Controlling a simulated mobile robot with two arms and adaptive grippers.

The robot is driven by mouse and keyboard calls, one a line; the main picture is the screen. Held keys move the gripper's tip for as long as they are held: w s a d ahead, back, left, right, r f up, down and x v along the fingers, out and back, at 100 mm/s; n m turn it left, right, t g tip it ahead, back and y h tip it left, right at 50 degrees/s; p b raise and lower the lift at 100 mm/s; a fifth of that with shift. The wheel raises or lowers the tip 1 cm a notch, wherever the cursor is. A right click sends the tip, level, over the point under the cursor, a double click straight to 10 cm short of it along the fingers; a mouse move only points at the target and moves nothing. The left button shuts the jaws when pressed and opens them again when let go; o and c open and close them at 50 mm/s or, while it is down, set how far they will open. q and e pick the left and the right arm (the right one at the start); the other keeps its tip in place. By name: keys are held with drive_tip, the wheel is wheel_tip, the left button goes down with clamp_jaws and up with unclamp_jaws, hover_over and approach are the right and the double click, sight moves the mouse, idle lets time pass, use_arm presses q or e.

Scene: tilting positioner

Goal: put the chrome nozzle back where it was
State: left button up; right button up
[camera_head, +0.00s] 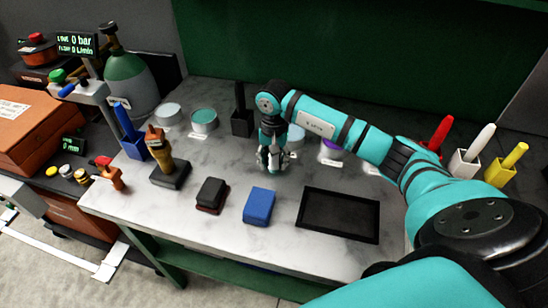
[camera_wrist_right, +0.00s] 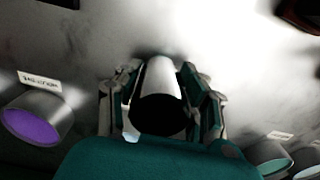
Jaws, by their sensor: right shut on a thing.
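My right gripper (camera_head: 270,165) points down over the marble-topped table, behind the blue block. In the right wrist view, the right gripper (camera_wrist_right: 161,100) is shut on a shiny pale cylinder, which looks like the chrome nozzle (camera_wrist_right: 160,75). The cylinder lies between the two fingers, and its dark end faces the camera. In the head view the fingers hide most of what they hold, and I cannot tell whether it touches the table. My left gripper is not in view.
A black tray (camera_head: 304,208), a blue block (camera_head: 259,205) and a dark block (camera_head: 211,192) lie in front. A torch stand (camera_head: 170,175) and tins (camera_head: 204,120) stand left; a purple tin (camera_wrist_right: 35,122) is close by. Small round parts (camera_head: 66,171) sit on the left cart.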

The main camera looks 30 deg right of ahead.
drive_tip(key=shift+f, duration=0.15)
drive_tip(key=o, duration=0.8)
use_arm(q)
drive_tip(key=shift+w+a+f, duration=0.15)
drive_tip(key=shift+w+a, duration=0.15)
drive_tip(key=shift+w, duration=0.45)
use_arm(e)
drive_tip(key=o, duration=0.3)
drive_tip(key=shift+o, duration=0.2)
drive_tip(key=shift+r, duration=0.35)
wheel_tip(320, 180, up, 12)
drive_tip(key=b, duration=0.3)
drive_tip(key=shift+f, duration=0.15)
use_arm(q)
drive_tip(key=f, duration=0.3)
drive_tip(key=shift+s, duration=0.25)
